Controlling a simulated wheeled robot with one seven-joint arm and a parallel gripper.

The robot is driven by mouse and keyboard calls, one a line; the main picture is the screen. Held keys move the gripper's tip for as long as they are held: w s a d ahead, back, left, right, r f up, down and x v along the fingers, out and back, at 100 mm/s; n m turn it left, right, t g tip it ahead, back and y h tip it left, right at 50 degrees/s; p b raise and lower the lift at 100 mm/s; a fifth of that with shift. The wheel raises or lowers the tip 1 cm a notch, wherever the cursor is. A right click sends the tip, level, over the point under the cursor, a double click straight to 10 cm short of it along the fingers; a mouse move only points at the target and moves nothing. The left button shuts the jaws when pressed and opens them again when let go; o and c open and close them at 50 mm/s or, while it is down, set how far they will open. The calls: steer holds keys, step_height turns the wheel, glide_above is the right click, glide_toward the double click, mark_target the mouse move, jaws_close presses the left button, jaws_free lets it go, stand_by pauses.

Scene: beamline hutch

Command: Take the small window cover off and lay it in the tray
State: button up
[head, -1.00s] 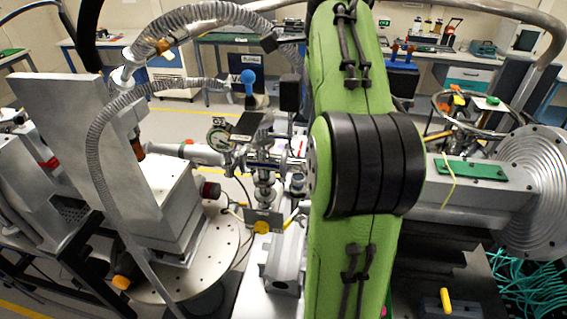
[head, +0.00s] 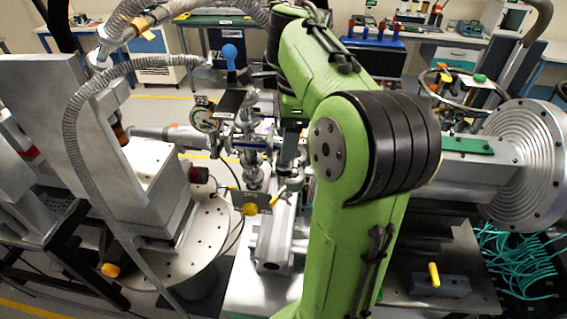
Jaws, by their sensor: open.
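My green arm crosses the middle of the head view and bends down at its far end. My gripper (head: 290,152) is small and dark below that end, beside the metal vacuum fittings (head: 247,148); it is open, though its fingertips are hard to make out. I see nothing held in it. I cannot make out the small window cover; it may be hidden behind my arm or too small among the fittings. I cannot pick out the tray either. A yellow knob (head: 250,209) sits by a grey plate below the fittings.
A round perforated table (head: 165,262) with a metal stage stands left. A hose (head: 75,140) arches over it. A ribbed metal flange (head: 525,160) and teal cables (head: 520,270) are at right. A grey rail block (head: 272,245) lies front centre.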

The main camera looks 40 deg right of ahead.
steer(key=f, duration=0.2)
steer(key=f+b, duration=0.1)
steer(key=f, duration=0.1)
steer(key=shift+w+a+f+b, duration=0.1)
steer(key=shift+w+f+b, duration=0.1)
steer(key=shift+f+b, duration=0.15)
steer(key=shift+r, duration=0.1)
steer(key=c, duration=1.1)
step_height(320, 180, up, 9)
steer(key=p, duration=0.4)
steer(key=shift+w+a+f+p, duration=0.1)
steer(key=shift+f+p, duration=0.1)
steer(key=shift+p, duration=0.2)
jaws_close()
steer(key=shift+r+b, duration=0.45)
steer(key=shift+r, duration=0.25)
